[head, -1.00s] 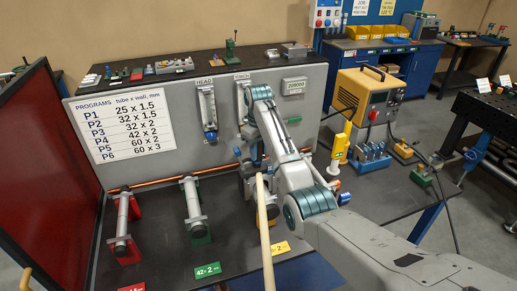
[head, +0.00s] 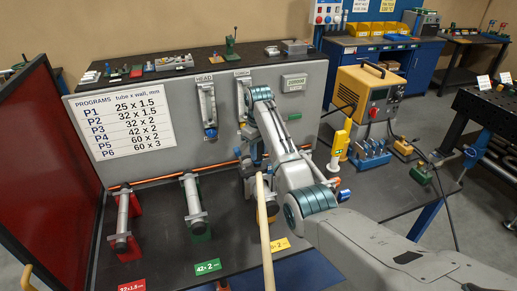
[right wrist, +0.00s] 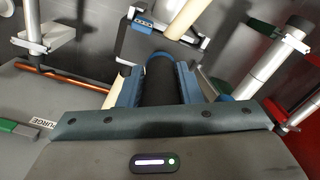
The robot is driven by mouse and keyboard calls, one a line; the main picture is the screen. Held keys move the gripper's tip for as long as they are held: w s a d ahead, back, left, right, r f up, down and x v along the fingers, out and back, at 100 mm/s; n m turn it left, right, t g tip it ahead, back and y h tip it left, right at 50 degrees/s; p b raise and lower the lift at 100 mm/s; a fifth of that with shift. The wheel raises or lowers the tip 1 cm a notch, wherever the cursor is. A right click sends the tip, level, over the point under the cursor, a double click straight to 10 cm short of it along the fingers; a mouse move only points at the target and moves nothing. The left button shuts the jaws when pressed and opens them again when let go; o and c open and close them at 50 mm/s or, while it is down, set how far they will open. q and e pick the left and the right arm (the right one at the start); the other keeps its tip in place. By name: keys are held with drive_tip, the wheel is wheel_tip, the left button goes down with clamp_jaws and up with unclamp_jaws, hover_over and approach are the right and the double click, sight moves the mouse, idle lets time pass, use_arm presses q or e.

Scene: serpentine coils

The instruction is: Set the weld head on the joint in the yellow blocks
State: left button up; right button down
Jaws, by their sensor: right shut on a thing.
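My right gripper (head: 253,163) is at the yellow-block station, in front of the grey panel. In the right wrist view its blue-edged fingers (right wrist: 158,80) are closed on the dark handle of the grey weld head (right wrist: 135,44). A cream tube (head: 264,230) runs under the weld head and shows beyond it in the wrist view (right wrist: 188,18). The yellow blocks (head: 270,212) are mostly hidden by my arm. The joint is hidden, and I cannot tell whether the weld head touches the tube. My left gripper is not in view.
Grey tubes on green blocks (head: 201,230) and red blocks (head: 130,248) stand to the left.

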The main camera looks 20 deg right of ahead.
drive_tip(key=shift+f, duration=0.95)
idle(0.6)
